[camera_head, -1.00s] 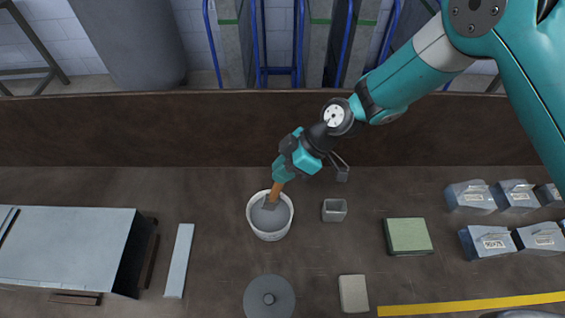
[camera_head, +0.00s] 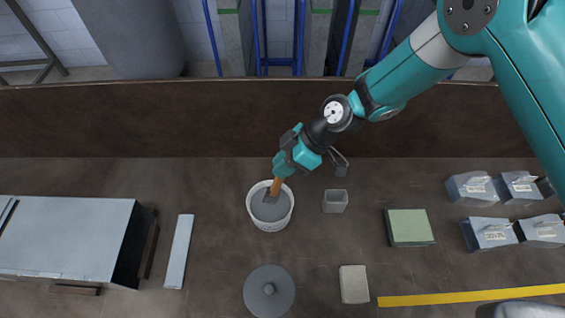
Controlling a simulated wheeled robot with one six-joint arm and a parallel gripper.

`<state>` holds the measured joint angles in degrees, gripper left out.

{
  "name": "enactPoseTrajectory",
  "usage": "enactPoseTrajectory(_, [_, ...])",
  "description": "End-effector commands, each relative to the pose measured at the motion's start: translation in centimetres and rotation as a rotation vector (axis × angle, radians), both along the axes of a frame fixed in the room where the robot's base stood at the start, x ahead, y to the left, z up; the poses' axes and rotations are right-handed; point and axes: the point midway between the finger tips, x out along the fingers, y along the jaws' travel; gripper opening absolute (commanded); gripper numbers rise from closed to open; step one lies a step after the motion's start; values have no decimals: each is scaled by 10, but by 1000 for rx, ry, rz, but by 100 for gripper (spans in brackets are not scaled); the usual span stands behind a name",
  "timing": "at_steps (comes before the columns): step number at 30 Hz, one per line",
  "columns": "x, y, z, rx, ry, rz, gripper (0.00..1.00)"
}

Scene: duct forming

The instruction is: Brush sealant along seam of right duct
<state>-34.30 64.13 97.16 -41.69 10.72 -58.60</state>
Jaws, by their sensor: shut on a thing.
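My gripper (camera_head: 281,172) is shut on a brush with a wooden handle (camera_head: 276,187). It holds the brush, tilted, over a white bucket (camera_head: 250,212) of grey sealant (camera_head: 270,209). The brush's lower end is in or just above the sealant; I cannot tell how deep. A large sheet-metal duct (camera_head: 70,240) lies at the left of the table, well apart from my gripper. No seam stands out clearly on it, and I cannot tell whether it is the right duct.
Several metal pieces (camera_head: 492,234) sit at the right. A yellow strip (camera_head: 470,296) marks the front.

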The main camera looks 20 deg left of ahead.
Motion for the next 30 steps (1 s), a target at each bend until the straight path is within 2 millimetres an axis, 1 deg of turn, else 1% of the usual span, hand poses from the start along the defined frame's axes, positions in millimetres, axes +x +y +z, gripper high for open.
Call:
enactPoseTrajectory(25, [0, 0, -11, 0, 0, 0, 0])
enactPoseTrajectory(30, [0, 0, -10, 0, 0, 0, 0])
